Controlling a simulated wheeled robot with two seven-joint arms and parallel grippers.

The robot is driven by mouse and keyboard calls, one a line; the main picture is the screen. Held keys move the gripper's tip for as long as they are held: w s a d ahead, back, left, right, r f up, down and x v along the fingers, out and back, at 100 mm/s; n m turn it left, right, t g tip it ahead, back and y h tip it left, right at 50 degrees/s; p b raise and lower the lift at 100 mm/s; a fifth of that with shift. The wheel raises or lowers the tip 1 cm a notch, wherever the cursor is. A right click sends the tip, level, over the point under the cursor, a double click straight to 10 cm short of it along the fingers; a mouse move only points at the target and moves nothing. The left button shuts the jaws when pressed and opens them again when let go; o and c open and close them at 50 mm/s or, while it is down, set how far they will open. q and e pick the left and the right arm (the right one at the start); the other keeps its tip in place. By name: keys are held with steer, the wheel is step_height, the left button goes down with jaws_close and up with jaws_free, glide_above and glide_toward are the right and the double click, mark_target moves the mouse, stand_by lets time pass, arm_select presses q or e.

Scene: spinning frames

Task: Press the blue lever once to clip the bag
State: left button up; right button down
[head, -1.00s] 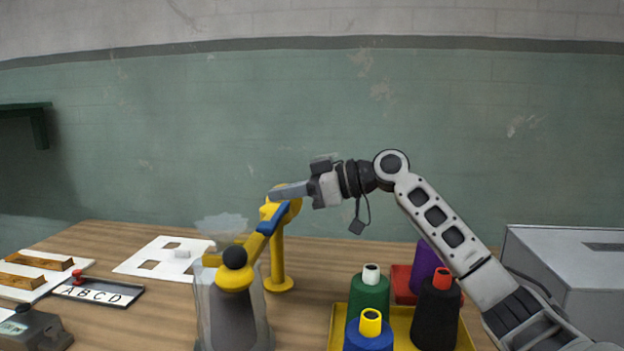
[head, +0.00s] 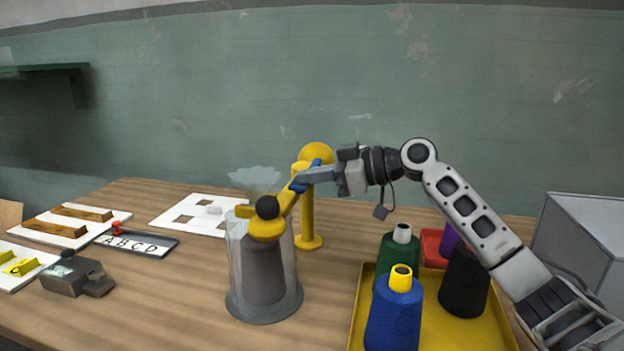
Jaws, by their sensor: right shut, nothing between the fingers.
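The blue lever (head: 300,184) sits on the yellow clipping stand (head: 308,215), near the top of its post. A yellow arm with a black knob reaches from it down to the left. A clear bag (head: 255,178) with a gathered top stands in a clear container (head: 235,265) around a dark grey filling, under the yellow arm. My right gripper (head: 300,178) is shut and empty, with its fingertips at the blue lever; they appear to touch it, but exact contact is hard to tell. My left gripper is not in view.
A yellow tray (head: 455,335) with several thread cones, including a blue cone (head: 393,318), stands right of the container, below my right arm. A grey box (head: 590,235) is at the far right. Letter tray (head: 165,250), white boards and a grey device (head: 75,277) lie left.

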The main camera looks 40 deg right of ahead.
step_height(320, 180, down, 2)
steer(key=shift+s+a+f+n+b, duration=0.15)
steer(key=shift+n+b, duration=0.35)
steer(key=shift+b, duration=0.4)
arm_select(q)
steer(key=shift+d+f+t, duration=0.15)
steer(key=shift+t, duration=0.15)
